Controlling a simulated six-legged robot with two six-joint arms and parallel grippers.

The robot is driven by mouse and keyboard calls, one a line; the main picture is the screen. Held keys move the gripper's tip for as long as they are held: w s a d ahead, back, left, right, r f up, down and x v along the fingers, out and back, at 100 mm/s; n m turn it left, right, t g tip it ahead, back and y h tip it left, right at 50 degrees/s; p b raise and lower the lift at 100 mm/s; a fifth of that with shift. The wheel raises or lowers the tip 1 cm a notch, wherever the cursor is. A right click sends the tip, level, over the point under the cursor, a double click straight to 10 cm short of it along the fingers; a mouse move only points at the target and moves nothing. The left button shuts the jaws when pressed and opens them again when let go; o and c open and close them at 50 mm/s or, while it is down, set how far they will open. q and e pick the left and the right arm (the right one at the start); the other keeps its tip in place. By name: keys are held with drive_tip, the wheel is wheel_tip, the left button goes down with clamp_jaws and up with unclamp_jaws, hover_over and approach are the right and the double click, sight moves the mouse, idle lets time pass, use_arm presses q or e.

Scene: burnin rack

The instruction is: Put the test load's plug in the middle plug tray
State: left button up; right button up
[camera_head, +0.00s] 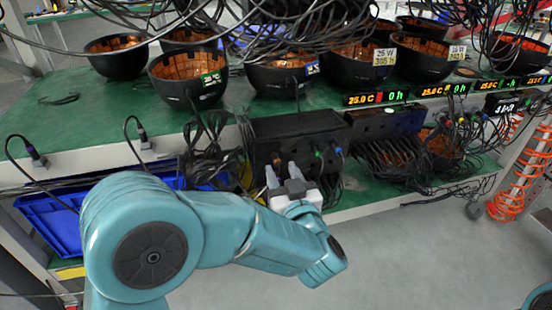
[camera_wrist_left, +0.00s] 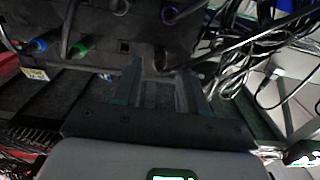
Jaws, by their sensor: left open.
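My left gripper (camera_head: 282,172) is open at the front face of a black box (camera_head: 295,130) on the bench's front edge. In the left wrist view, the left gripper (camera_wrist_left: 160,72) has its fingers apart, pointing at the box's socketed face (camera_wrist_left: 110,25). A small brownish plug or socket end (camera_wrist_left: 161,60) shows near the gap between the fingertips; I cannot tell which, nor whether they touch it. Blue and green plugs (camera_wrist_left: 79,47) sit in the face beside it. A blue tray (camera_head: 55,228) stands low at the left, partly behind my arm. I cannot identify the middle plug tray. My right gripper is out of view.
Several black bowls with copper-coloured insides (camera_head: 187,77) stand on the green bench (camera_head: 75,120). Loose cables hang over them and in front of the boxes. A second black box (camera_head: 385,122) stands to the right. An orange coiled hose (camera_head: 525,170) hangs at the far right. The floor is clear.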

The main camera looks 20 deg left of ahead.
sight(278, 162)
use_arm(q)
drive_tip(key=shift+p+x, duration=0.3)
drive_tip(key=shift+x, duration=1.65)
clamp_jaws()
drive_tip(key=v, duration=0.6)
idle(0.9)
idle(0.5)
